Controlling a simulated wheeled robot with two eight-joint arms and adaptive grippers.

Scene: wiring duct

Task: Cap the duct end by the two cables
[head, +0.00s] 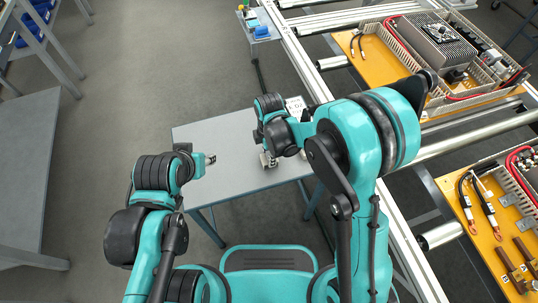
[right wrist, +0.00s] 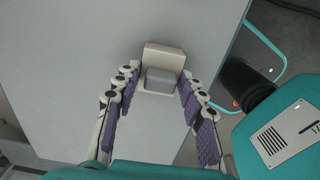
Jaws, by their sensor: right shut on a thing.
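In the right wrist view, a small beige end cap (right wrist: 164,54) with a grey block-like face sits between the purple-padded fingers of my right gripper (right wrist: 160,88), which is shut on it. In the head view, my right gripper (head: 268,160) is over the grey table near its front edge. My left gripper (head: 211,159) is over the table's left part; its fingers are too small to read. Two cables lie on the upper orange board (head: 372,72), and two cables (head: 478,204) lie on the lower board beside a slotted beige duct (head: 518,172). The upper board also carries slotted duct (head: 392,40).
The grey table (head: 215,130) is mostly clear. A white item (head: 295,103) shows behind my right arm. Metal rails and a roller (head: 440,236) run between the table and the boards.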

